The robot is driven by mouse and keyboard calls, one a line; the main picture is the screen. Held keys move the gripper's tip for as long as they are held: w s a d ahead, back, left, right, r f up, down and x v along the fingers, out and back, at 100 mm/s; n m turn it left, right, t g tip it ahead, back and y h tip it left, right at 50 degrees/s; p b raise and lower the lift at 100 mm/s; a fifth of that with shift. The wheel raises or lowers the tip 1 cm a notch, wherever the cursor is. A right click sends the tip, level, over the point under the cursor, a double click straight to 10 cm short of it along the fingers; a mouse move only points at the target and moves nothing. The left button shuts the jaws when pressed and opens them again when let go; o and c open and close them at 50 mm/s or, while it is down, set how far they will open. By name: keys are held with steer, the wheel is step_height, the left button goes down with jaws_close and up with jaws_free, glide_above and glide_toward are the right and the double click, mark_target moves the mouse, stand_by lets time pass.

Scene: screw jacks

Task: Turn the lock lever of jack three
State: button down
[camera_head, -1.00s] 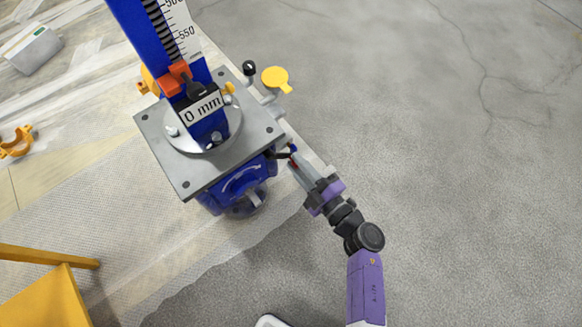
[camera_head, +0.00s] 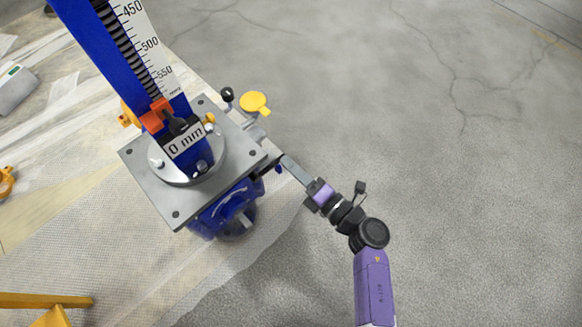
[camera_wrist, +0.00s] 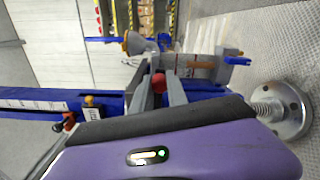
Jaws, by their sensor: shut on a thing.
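A blue screw jack with a grey square top plate (camera_head: 140,178) stands left of centre in the head view. No jack number is readable. My gripper (camera_head: 285,162) reaches its right side from the lower right. In the wrist view, my gripper's two grey fingers (camera_wrist: 162,88) close around the red end of the lock lever (camera_wrist: 159,82). In the head view the fingers mostly hide the lever; a dark arm (camera_head: 268,166) shows between jack body and fingertips.
A yellow round cap (camera_head: 255,102) and a black knob (camera_head: 227,94) stand out near the plate's far right corner. A blue column with a scale (camera_head: 120,60) rises from the plate. A yellow frame (camera_head: 45,300) is at lower left. The grey floor to the right is clear.

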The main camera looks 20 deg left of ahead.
steer(key=shift+d+r+n, duration=0.1)
steer(key=shift+r+n, duration=0.2)
stand_by(0.4)
steer(key=c, duration=1.3)
jaws_free()
steer(key=p+v, duration=0.2)
steer(key=v, duration=0.5)
steer(key=shift+s+d+p, duration=0.15)
steer(key=shift+d+p, duration=0.15)
steer(key=shift+d, duration=0.05)
